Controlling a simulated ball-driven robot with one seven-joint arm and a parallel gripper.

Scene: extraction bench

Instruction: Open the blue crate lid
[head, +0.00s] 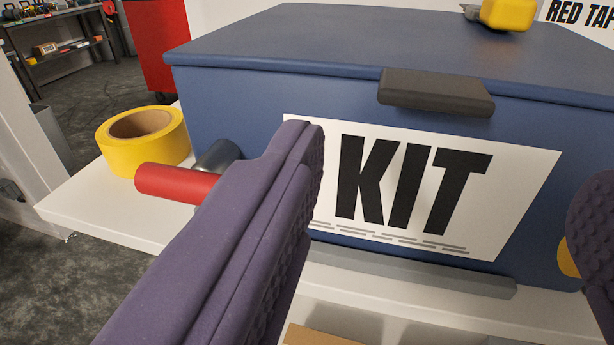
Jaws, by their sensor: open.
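The blue crate (240,100) stands on a white bench in the middle of the view, with a white KIT label (500,190) on its front. Its blue lid (300,38) lies closed on top. A dark handle (436,93) juts from the lid's front edge. My gripper (440,165) is open, with one purple finger at the left and the other only partly in view at the right edge. The fingers are in front of the crate, with the handle above and between them. Nothing is between the fingers. The left finger hides part of the label.
A yellow tape roll (120,160), a red cylinder (175,184) and a grey cylinder lie on the bench (90,205) left of the crate. A yellow object (508,13) rests on the lid near its back. A grey bar (420,268) lies before the crate.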

